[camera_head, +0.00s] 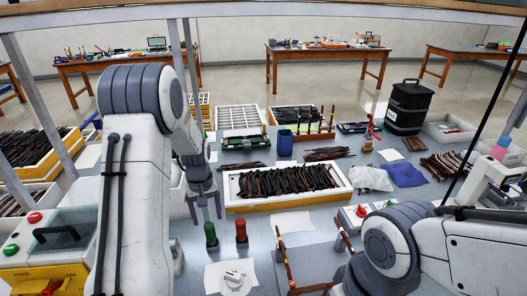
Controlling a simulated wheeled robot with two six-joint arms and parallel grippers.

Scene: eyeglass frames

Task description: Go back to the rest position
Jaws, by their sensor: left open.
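My left gripper (205,208) hangs from the left arm and points down, with its fingers apart and nothing seen between them. It is just left of a white tray (290,206) full of dark eyeglass frame pieces (285,181), above the grey bench. My right arm comes in at the lower right and bends down out of the picture; its gripper is not in view.
A blue cup (285,143), a black canister (408,104) and a blue cloth (404,174) are farther back. A machine (60,245) with buttons stands at left.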

